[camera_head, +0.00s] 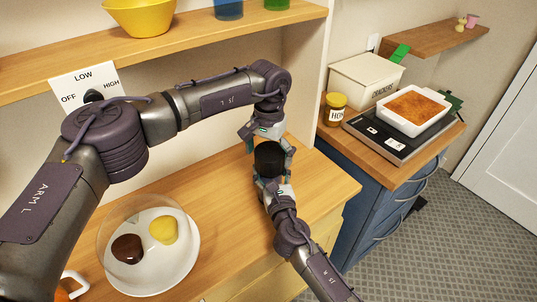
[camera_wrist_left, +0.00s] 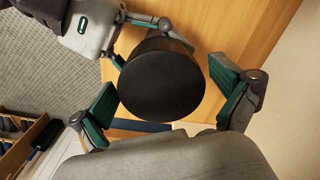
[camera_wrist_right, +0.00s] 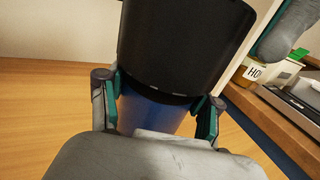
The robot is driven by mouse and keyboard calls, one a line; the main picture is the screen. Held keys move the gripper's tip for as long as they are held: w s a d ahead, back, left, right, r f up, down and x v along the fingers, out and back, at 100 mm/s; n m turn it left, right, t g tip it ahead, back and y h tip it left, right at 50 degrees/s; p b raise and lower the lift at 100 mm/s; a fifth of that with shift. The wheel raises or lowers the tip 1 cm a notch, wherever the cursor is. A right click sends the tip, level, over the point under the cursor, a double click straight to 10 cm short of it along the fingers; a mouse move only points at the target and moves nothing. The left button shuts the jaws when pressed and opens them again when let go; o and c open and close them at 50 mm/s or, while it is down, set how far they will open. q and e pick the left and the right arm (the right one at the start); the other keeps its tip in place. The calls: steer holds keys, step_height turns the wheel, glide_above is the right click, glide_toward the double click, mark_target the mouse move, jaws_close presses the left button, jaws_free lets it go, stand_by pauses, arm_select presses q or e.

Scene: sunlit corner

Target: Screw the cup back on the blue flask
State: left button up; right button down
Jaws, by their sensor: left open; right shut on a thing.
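The black cup (camera_head: 270,160) is on top of the blue flask (camera_wrist_right: 150,112), above the wooden counter. In the right wrist view the cup (camera_wrist_right: 185,40) covers the flask's upper end, with a thin seam at its rim; I cannot tell whether it is screwed tight. My right gripper (camera_wrist_right: 161,104) is shut on the blue flask body below the cup. My left gripper (camera_head: 266,143) is open above the cup. In the left wrist view the cup's round end (camera_wrist_left: 160,86) lies between its spread fingers, with gaps at both sides. The flask is mostly hidden in the head view.
A white plate (camera_head: 180,270) with brown and yellow food under a clear dome stands on the counter (camera_head: 225,225). A dial panel (camera_head: 85,82) and a shelf with a yellow bowl (camera_head: 140,17) are behind. A honey jar, cracker box and baking dish (camera_head: 412,125) stand at right.

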arm_select(q)
step_height(320, 180, up, 4)
steer(key=shift+r, duration=0.2)
